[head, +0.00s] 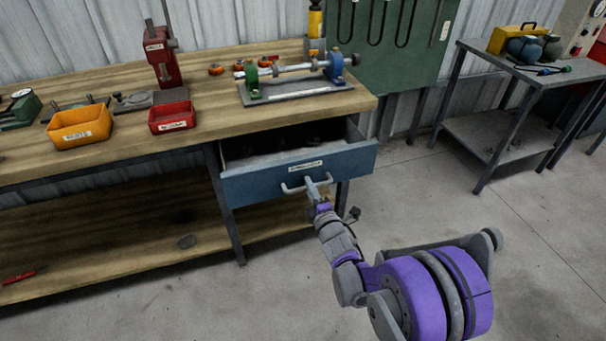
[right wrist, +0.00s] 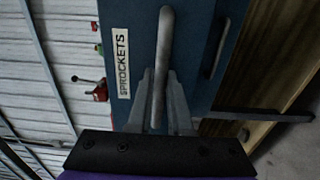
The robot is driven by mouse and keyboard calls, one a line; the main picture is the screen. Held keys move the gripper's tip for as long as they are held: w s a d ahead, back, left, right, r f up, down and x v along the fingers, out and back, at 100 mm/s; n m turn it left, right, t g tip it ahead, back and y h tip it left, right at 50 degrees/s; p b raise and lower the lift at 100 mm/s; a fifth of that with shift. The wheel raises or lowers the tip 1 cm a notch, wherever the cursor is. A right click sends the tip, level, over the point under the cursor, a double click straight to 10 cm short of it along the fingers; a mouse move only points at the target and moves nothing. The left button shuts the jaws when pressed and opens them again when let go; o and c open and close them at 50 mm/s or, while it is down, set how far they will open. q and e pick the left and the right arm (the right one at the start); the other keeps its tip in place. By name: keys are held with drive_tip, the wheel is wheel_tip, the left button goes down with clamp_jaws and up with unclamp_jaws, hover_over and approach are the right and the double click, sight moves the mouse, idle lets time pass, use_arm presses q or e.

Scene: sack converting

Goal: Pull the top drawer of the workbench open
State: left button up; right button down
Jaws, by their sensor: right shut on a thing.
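The workbench (head: 300,117) has a blue top drawer (head: 350,163) that stands partly open, its grey inside showing below the bench top. The drawer front carries a white label, which reads SPROCKETS in the right wrist view (right wrist: 123,65). A light grey bar handle (head: 290,189) is on the front. My right gripper (head: 313,188) is shut on the handle; in the right wrist view its fingers (right wrist: 160,98) sit on both sides of the bar (right wrist: 165,40). Dark contents inside the drawer are too dim to tell. My left gripper is not in view.
A red bin (head: 172,118), a yellow bin (head: 80,127) and a shaft fixture (head: 293,88) stand on the bench top. The lower shelf (head: 120,235) is mostly bare. A grey side table (head: 520,60) stands at the right. The floor before the drawer is clear except for my arm.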

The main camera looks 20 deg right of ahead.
drive_tip(key=s+b, duration=0.1)
drive_tip(key=s, duration=1.2)
drive_tip(key=shift+s+d, duration=0.2)
drive_tip(key=shift+d, duration=0.05)
drive_tip(key=c, duration=0.8)
unclamp_jaws()
drive_tip(key=shift+c, duration=0.2)
drive_tip(key=s, duration=1)
drive_tip(key=shift+s+d, duration=0.2)
drive_tip(key=shift+s, duration=0.2)
